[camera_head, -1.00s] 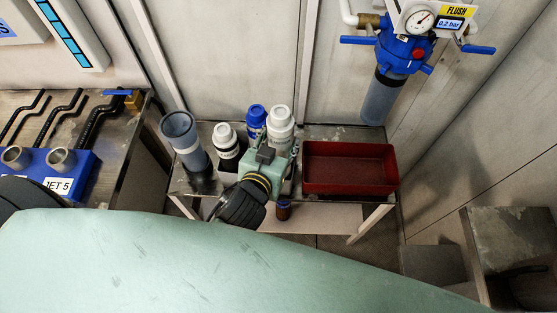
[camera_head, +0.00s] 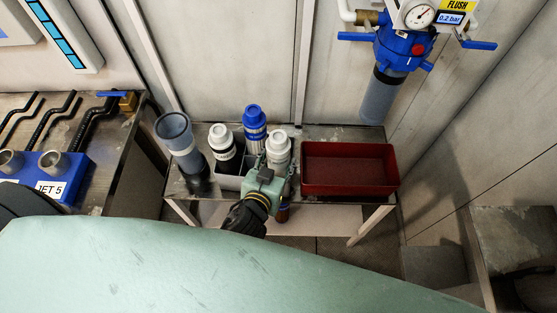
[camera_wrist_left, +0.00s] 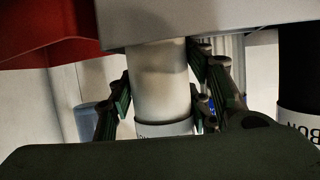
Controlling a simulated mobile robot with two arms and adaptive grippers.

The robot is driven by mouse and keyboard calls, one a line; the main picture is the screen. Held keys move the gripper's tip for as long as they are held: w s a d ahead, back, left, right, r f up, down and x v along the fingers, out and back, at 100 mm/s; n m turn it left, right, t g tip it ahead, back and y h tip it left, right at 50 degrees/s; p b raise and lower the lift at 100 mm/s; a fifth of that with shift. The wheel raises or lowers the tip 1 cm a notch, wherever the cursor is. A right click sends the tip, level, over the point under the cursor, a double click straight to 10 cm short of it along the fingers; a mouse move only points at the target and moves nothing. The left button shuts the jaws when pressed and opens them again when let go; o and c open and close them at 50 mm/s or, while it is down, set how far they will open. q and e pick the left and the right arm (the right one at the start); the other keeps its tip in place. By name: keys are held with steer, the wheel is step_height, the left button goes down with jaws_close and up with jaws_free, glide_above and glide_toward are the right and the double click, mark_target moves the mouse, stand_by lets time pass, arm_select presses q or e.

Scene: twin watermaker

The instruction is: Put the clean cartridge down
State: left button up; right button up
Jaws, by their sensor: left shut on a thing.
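The cartridge in my grasp is a white cylinder with a pale cap (camera_head: 279,147). My left gripper (camera_head: 274,165) is shut on it, at the right part of the grey rack (camera_head: 229,182) on the small bench. In the left wrist view the cartridge (camera_wrist_left: 160,85) stands between the two dark green fingers, with a labelled white band below. A pale grey surface covers its upper end there. Whether its base rests in the rack is hidden by the gripper. My right gripper is not in view.
A white-capped bottle (camera_head: 221,139) and a blue-capped one (camera_head: 255,125) stand beside the held cartridge. A grey-blue cup (camera_head: 176,132) stands to the left. A red tray (camera_head: 349,188) is close on the right. The flush unit (camera_head: 402,45) hangs behind.

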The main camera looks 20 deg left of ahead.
arm_select(q)
steer(key=o, duration=1.3)
steer(key=shift+c, duration=0.2)
steer(key=b+v, duration=0.1)
steer(key=v, duration=1.1)
steer(key=shift+r, duration=0.15)
